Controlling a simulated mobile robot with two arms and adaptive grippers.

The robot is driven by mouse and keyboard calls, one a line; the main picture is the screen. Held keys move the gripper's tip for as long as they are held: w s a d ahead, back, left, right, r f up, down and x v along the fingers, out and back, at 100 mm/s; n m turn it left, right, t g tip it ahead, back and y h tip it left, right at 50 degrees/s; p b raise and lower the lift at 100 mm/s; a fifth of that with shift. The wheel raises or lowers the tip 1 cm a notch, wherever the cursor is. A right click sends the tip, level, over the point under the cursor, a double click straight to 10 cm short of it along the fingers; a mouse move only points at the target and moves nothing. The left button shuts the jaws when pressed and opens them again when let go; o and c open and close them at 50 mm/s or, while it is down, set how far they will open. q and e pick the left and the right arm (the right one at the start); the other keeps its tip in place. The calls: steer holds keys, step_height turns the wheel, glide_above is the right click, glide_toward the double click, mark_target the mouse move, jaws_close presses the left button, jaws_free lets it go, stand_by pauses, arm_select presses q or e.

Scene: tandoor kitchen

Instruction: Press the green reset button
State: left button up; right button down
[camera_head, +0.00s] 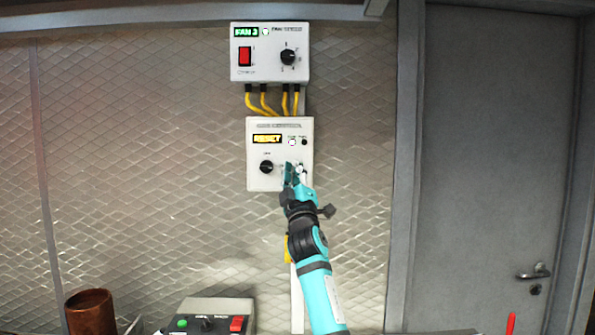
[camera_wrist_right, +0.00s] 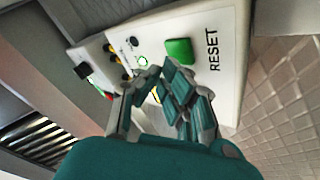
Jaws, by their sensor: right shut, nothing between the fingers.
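The white control box (camera_head: 255,181) is fixed to the wall below the fan box. Its lit display reads "RESET" in the head view. The square green button (camera_wrist_right: 179,51) shows in the right wrist view beside the printed word RESET. In the head view my right gripper covers the button's part of the panel. My right gripper (camera_head: 294,172) is shut and empty in front of the box's lower right part. In the right wrist view its fingertips (camera_wrist_right: 163,78) lie just below the green button in the picture; I cannot tell whether they touch the panel. My left gripper is out of view.
A fan box (camera_head: 270,70) with a red switch sits above, joined by yellow cables (camera_head: 263,103). A black knob (camera_head: 266,167) is left of my gripper. Below stand a small control box (camera_head: 208,310) and a brown cup (camera_head: 91,312). A grey door (camera_head: 490,150) is right.

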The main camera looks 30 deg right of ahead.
steer(key=shift+w+d+b, duration=0.35)
steer(key=shift+w+b, duration=0.1)
steer(key=shift+w, duration=0.1)
stand_by(0.8)
stand_by(0.3)
steer(key=shift+s+a+p, duration=0.4)
steer(key=shift+s+p, duration=0.05)
steer(key=shift+s, duration=0.3)
steer(key=s+a, duration=0.1)
steer(key=s+p, duration=0.1)
steer(key=s+a, duration=0.1)
steer(key=s, duration=0.1)
steer(key=shift+s+a+p, duration=0.1)
steer(key=shift+a+p, duration=0.25)
stand_by(0.7)
